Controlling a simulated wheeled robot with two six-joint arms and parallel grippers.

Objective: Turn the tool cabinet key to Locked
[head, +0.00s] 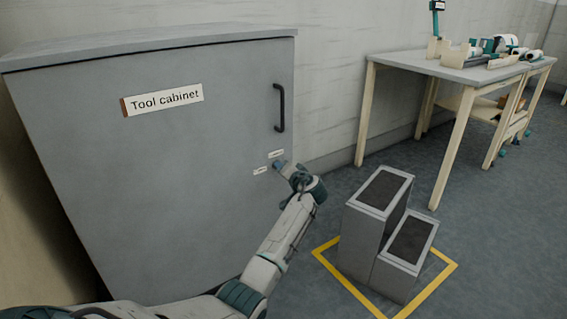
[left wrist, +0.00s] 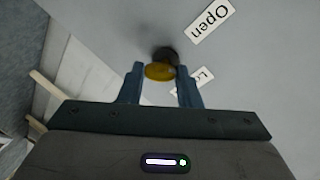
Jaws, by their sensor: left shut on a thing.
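The grey tool cabinet (head: 180,190) stands at the left in the head view, with a "Tool cabinet" label on its closed door. My left gripper (head: 279,165) is at the door's right side, below the handle. In the left wrist view my left gripper (left wrist: 160,86) is shut on the brass-yellow key (left wrist: 159,71), whose bow sits between the fingertips. A dark round lock (left wrist: 165,54) shows behind it. The "Open" label (left wrist: 211,22) is fully visible; a second label (left wrist: 204,76), starting "Lo", is partly hidden by a finger. My right gripper is out of view.
A dark bar handle (head: 280,108) is on the door above the lock. A grey two-step stool (head: 372,225) stands inside a yellow floor outline to the right of my arm. A workbench (head: 440,68) with rolls and tools is at the back right. Clear floor lies between.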

